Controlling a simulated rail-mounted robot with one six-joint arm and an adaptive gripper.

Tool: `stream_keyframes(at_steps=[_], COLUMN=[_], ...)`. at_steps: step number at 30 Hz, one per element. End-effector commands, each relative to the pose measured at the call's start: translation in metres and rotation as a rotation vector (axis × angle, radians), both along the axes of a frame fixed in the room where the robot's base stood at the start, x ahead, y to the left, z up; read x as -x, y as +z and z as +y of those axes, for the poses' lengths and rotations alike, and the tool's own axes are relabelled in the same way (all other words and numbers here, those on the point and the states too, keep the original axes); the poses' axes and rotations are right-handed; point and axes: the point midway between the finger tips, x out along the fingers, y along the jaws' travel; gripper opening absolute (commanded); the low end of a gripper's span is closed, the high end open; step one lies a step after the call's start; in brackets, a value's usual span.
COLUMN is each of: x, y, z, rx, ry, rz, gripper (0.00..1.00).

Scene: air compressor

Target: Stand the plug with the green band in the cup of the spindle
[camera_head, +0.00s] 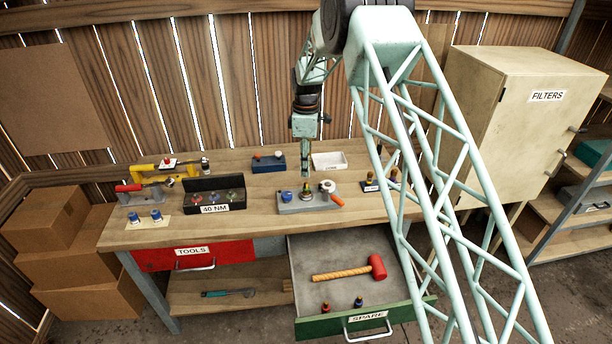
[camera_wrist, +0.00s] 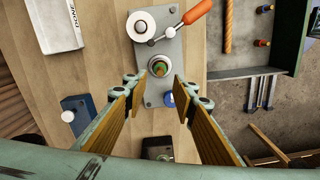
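The grey fixture (camera_head: 318,207) lies on the workbench below my gripper (camera_head: 305,174). Its spindle (camera_head: 306,196) stands in the middle of the plate. In the wrist view a plug with a green band (camera_wrist: 159,66) appears upright in the spindle's cup, seen from above. My gripper (camera_wrist: 158,86) is open, with one finger on either side of the spindle line and a clear gap between them. The fingers do not appear to touch the plug. How deep the plug sits in the cup cannot be told.
The fixture also carries a white round part (camera_wrist: 141,25), an orange-handled lever (camera_wrist: 197,12) and a blue knob (camera_wrist: 168,99). A black 40 NM tray (camera_head: 214,208) stands left, a white tray (camera_head: 329,161) behind. The open spare drawer (camera_head: 340,250) holds a mallet (camera_head: 348,270) and two small plugs.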

Motion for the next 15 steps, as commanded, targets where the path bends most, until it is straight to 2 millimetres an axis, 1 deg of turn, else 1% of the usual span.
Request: stream_keyframes(at_steps=[1,6,10,15], x=[0.0,-0.001,0.0,0.0], y=[0.007,0.026,0.033,0.037], z=[0.0,0.0,0.0,0.0], rx=[0.0,0.0,0.0,0.0], ry=[0.0,0.0,0.0,0.0], rz=[0.0,-0.001,0.0,0.0], gripper=[0.25,0.25,0.25,0.25])
